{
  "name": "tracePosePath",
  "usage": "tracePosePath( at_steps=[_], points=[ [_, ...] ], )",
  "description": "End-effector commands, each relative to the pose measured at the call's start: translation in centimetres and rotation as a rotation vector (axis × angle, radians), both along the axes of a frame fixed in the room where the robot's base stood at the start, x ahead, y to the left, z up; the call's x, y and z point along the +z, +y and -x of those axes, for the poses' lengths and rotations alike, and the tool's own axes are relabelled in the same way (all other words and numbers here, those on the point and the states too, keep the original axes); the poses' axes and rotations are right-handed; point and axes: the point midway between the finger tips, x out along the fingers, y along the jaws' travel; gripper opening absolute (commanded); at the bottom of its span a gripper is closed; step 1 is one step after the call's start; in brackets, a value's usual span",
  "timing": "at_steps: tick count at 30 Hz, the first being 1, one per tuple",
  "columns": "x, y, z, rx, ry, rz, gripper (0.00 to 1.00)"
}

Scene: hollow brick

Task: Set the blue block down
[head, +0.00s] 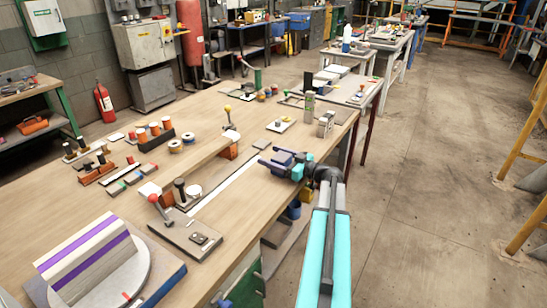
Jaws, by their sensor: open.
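My gripper (273,160) is over the right edge of the long wooden workbench (235,120), with its fingers pointing left. It has dark blue-purple fingers and a teal and dark wrist. The fingers are apart. I cannot tell a separate blue block from the dark blue parts of the gripper at this size. Whether anything lies between or under the fingers is unclear. My arm comes up from the bottom right and hides part of the bench edge.
A white strip (226,182) and a raised wooden plank (190,158) lie left of my gripper. A red-knobbed lever fixture (187,235) and a purple-striped block (88,252) on a round plate are nearer. Small fixtures stand farther back. The floor (430,200) at right is clear.

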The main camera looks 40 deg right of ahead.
Motion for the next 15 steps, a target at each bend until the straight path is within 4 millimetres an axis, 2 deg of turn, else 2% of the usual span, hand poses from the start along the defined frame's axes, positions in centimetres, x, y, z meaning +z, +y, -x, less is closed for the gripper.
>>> tracePosePath(
  at_steps=[8, 15],
  points=[
    [0.4, 0.0, 0.0, 0.0, 0.0, 0.0, 0.73],
    [0.1, -0.7, 3.1, -0.003, -0.001, 0.0, 0.73]
  ],
)
